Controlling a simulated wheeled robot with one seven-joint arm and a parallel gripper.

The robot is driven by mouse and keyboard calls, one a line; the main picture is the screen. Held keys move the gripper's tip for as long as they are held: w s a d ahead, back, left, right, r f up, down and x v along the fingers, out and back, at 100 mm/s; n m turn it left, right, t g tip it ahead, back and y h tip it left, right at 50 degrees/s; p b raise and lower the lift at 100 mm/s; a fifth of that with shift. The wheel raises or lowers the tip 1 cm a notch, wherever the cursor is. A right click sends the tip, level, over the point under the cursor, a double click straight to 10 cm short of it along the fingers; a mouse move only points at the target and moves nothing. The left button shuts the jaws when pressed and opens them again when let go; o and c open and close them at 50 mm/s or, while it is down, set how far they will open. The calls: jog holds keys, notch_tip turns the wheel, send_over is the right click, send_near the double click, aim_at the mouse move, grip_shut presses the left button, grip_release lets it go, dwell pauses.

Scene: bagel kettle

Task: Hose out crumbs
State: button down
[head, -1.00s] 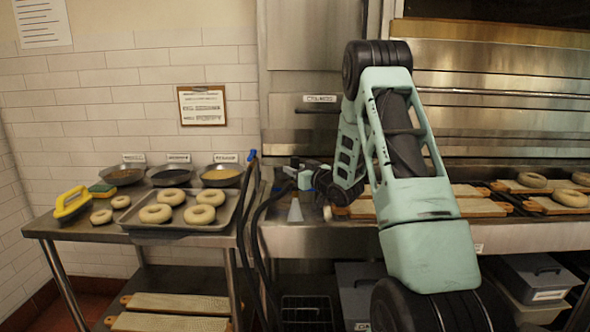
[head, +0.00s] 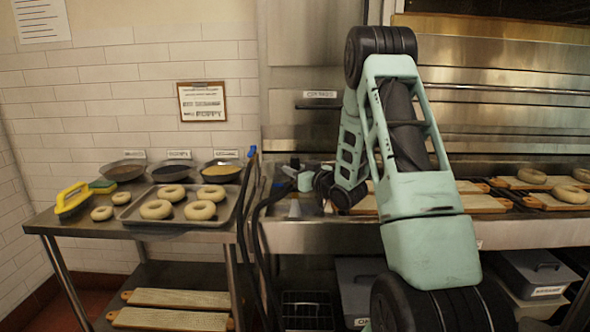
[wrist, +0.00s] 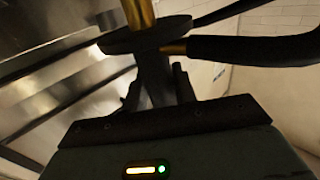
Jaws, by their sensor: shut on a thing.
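My gripper (head: 292,168) is over the left end of the steel counter (head: 325,236) in the head view, small and partly hidden by my arm. In the wrist view my gripper (wrist: 160,85) is shut on a dark fitting with a round black flange (wrist: 135,38) and a brass stem (wrist: 139,14). A black hose (wrist: 265,50) runs from a brass collar to the right. The black hose (head: 257,225) also hangs between counter and side table in the head view. A small pale wedge (head: 294,209) shows below the gripper; I cannot tell what it is. Crumbs cannot be made out.
Wooden boards (head: 480,203) with bagels lie right of my arm on the counter. Grey bins (head: 540,272) stand below.

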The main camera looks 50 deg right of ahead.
jog(key=shift+s+a, duration=0.55)
jog(key=shift+a, duration=0.05)
jog(key=w+d, duration=0.6)
jog(key=d, duration=0.1)
dwell(1.7)
jog(key=shift+w+d, duration=0.1)
dwell(1.8)
